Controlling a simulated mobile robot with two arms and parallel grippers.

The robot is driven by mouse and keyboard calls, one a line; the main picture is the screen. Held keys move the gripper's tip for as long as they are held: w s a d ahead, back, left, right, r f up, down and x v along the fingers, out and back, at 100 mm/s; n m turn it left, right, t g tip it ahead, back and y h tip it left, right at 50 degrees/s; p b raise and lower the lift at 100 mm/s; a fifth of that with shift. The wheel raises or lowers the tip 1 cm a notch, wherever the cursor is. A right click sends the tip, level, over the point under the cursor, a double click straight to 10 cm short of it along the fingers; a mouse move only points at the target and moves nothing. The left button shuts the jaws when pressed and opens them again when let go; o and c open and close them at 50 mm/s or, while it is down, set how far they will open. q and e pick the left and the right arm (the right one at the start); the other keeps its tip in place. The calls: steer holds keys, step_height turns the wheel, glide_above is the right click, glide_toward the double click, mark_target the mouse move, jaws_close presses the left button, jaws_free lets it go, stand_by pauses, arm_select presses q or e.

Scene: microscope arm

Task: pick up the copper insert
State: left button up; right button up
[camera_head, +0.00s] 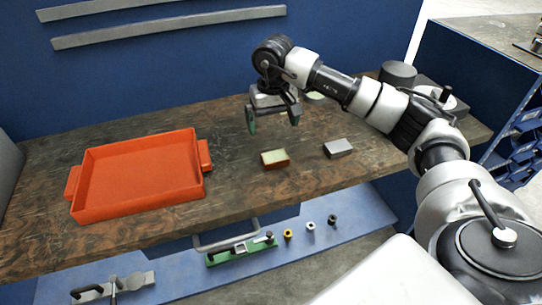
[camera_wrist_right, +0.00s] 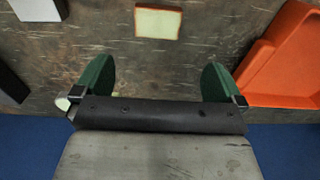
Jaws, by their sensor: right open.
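The likely copper insert is a small block (camera_head: 274,159) with a pale yellow top and reddish-orange sides, lying on the brown worktop. It also shows at the top of the right wrist view (camera_wrist_right: 158,22). My right gripper (camera_head: 272,120) hangs above the worktop, behind the block in the head view. Its two green fingers are spread wide and empty; in the right wrist view the gripper (camera_wrist_right: 157,80) is apart from the block, which lies beyond the fingertips and roughly centred between them. My left gripper is in neither view.
A grey block (camera_head: 338,148) lies right of the pale-topped block. An empty orange tray (camera_head: 138,175) stands at the left of the worktop (camera_head: 235,185). A dark cylinder (camera_head: 397,73) stands at the back right. A blue lower shelf (camera_head: 345,222) holds small parts.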

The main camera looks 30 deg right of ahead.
glide_above(275, 156)
steer(key=f, duration=0.5)
steer(key=shift+w+f+p, duration=0.15)
steer(key=shift+w+p, duration=0.05)
steer(key=shift+p, duration=0.1)
steer(key=f, duration=0.3)
steer(key=f+p, duration=0.1)
steer(key=shift+s+f, duration=0.15)
steer(key=shift+s, duration=0.15)
steer(key=shift+f, duration=0.45)
steer(key=c, duration=1.2)
steer(key=shift+w, duration=0.15)
steer(key=shift+c, duration=0.6)
steer(key=shift+r, duration=0.15)
